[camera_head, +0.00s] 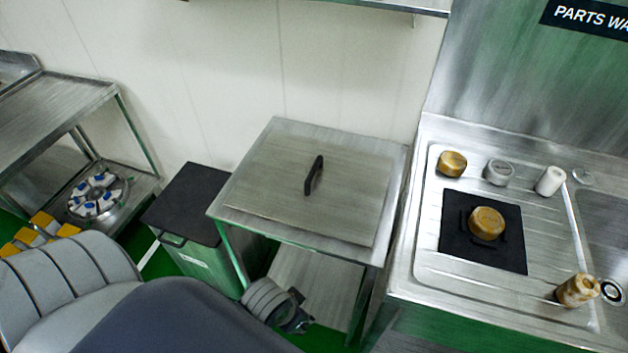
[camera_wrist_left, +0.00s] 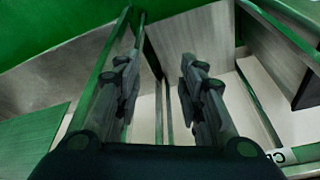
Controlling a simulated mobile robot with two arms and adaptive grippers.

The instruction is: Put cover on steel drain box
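A flat steel cover (camera_head: 270,185) with an upright black handle (camera_head: 314,175) lies on top of a small steel stand (camera_head: 232,228) in the head view. I cannot tell a separate steel drain box; the cover hides whatever is under it. My left gripper (camera_head: 297,312) is low, below the stand's top and in front of its lower shelf, apart from the cover. In the left wrist view the left gripper (camera_wrist_left: 160,95) has its two fingers spread with nothing between them. My right gripper is not in view.
A dark-topped bin (camera_head: 190,195) stands left of the stand. A steel sink counter (camera_head: 425,285) on the right holds a black mat (camera_head: 460,245), several small round parts and a white cylinder (camera_head: 550,181).

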